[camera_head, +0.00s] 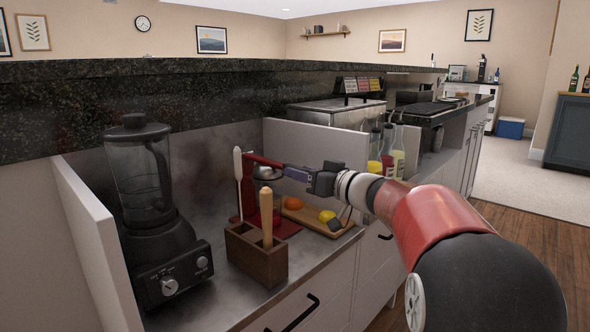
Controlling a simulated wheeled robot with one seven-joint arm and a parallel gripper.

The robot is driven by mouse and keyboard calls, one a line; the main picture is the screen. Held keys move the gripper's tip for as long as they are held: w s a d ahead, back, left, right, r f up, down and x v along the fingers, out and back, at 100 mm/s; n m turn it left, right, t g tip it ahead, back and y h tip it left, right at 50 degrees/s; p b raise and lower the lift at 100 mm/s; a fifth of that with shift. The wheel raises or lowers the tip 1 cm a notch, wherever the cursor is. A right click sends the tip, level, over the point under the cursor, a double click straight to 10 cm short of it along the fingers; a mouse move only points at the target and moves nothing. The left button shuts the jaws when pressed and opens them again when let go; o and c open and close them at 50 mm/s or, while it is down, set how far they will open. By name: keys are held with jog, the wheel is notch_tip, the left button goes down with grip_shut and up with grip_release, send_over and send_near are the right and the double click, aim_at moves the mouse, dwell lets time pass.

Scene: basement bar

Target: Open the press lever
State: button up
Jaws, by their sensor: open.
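A red citrus press stands on the steel counter behind a wooden caddy. Its red base (287,227) and a grey metal cup (267,173) show. A red bar (263,160), apparently the press lever, runs from the upper left toward my gripper. My gripper (286,171) reaches in from the right at the height of this bar. Its fingers are open and overlap the bar's right end in the picture. I cannot tell whether they touch it or surround it. The caddy hides part of the press.
The wooden caddy (256,262) holds a wooden-handled tool (266,215) and a white-handled tool (238,165). A black blender (150,205) stands left. A wooden tray (304,216) with fruit and several bottles (388,150) are right. A raised dark ledge (220,95) runs behind.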

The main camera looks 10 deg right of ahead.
aim_at(273, 164)
jog(key=shift+x, duration=1.3)
grip_shut()
